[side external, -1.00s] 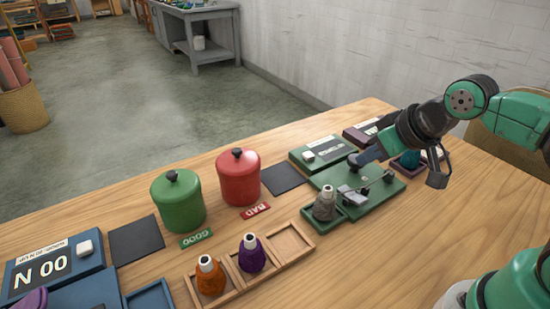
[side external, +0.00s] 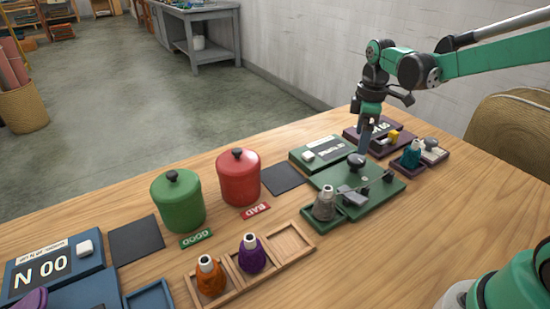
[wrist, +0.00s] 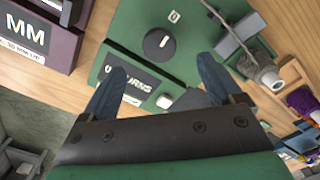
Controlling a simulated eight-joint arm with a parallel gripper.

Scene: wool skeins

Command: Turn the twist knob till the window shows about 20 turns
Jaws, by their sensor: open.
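The twist knob (wrist: 158,42) is round and black with a white pointer line, on a green machine. The knob also shows in the side view (side external: 357,159). In the wrist view, my gripper (wrist: 162,63) has its two blue fingers spread wide, empty, with the knob ahead between them. In the side view my gripper (side external: 363,145) points down close to the knob; I cannot tell whether it touches. The turns window (wrist: 132,80) is partly hidden by a finger, so its number is unreadable.
A white button (wrist: 165,101) is by the window. A grey yarn cone (side external: 325,203) stands in a green tray. A purple machine (side external: 372,133) with a teal cone (side external: 411,154) is at right. Red (side external: 239,178) and green (side external: 178,200) canisters stand left.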

